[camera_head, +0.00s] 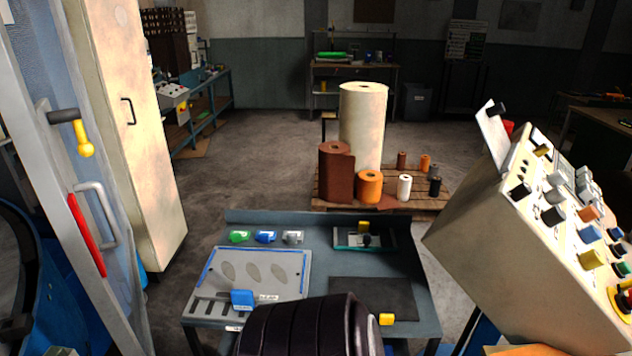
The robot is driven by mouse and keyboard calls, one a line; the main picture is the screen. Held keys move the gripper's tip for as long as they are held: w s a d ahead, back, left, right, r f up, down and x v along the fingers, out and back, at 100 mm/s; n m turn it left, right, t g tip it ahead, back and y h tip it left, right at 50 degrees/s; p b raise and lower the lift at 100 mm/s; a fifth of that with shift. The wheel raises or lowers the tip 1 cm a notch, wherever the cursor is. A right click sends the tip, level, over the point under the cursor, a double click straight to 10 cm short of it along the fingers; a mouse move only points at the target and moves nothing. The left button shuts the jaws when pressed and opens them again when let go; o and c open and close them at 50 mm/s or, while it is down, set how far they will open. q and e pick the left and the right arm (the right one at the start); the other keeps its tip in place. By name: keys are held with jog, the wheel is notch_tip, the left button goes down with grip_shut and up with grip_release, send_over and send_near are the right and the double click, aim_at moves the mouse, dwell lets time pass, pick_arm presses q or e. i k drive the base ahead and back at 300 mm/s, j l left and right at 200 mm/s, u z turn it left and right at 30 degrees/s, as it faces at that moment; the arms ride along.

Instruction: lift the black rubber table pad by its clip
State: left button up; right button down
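The black rubber table pad (372,290) lies flat on the right front part of the blue-grey worktable (300,228). A small yellow clip (386,319) sits at its front edge. The pad's front left corner is hidden behind a dark ribbed part at the bottom middle, which looks like one of my arm links. Neither gripper's fingers show in the head view.
A grey plate (290,262) with leaf-shaped cutouts and a blue clip (242,299) lies left of the pad. Green, blue and grey clips (265,236) and a green-edged tray (350,240) are behind. A control console (500,230) stands close on the right.

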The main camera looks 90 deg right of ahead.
aim_at(390, 299)
jog(key=z, duration=3.15)
jog(key=i+l+u, duration=0.2)
jog(key=l, duration=0.3)
jog(key=k, duration=0.1)
